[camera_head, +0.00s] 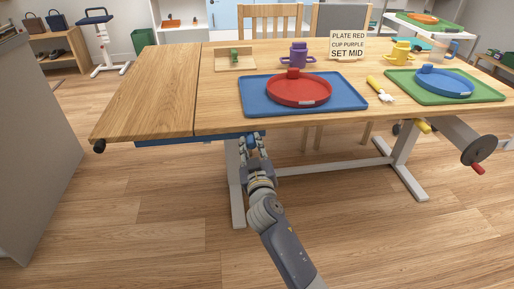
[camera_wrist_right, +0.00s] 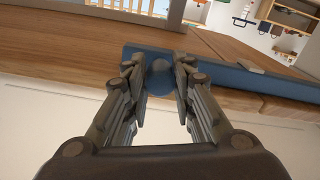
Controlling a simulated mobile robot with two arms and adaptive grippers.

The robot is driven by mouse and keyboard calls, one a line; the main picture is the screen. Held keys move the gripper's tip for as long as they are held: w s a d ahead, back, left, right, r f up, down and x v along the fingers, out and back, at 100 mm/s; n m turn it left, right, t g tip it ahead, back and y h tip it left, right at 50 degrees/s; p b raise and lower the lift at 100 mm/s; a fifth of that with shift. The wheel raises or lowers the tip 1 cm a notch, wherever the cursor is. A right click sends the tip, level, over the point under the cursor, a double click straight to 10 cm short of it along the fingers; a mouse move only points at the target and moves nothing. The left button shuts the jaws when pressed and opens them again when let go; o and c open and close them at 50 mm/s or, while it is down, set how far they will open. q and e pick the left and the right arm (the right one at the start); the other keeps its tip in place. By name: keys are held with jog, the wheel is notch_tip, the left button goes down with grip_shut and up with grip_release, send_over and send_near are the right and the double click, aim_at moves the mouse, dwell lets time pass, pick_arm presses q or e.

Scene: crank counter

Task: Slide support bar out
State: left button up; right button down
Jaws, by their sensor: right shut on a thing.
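The blue support bar (camera_head: 185,140) shows under the front edge of the wooden table, running beneath the left leaf (camera_head: 150,90). In the right wrist view the bar (camera_wrist_right: 225,94) runs off to the right, with a round blue knob (camera_wrist_right: 159,76) near its left end. My right gripper (camera_head: 250,142) is at the bar's right end, below the tabletop. In the wrist view its two fingers (camera_wrist_right: 159,84) are closed around the knob, one on each side. The knob is partly hidden by the fingers in the head view. My left gripper is not in view.
The tabletop (camera_head: 222,120) holds a blue tray (camera_head: 255,104) with a red plate (camera_head: 300,92) and a green tray (camera_head: 405,88) with a blue plate (camera_head: 440,86). A crank wheel (camera_head: 478,150) is at the right. A table leg (camera_head: 233,185) stands close by the gripper.

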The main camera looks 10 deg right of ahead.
jog(key=c, duration=1.3)
grip_release()
jog(key=shift+c, duration=0.2)
jog(key=shift+s, duration=0.1)
jog(key=s, duration=1.1)
jog(key=shift+s+d, duration=0.15)
jog(key=shift+s, duration=0.25)
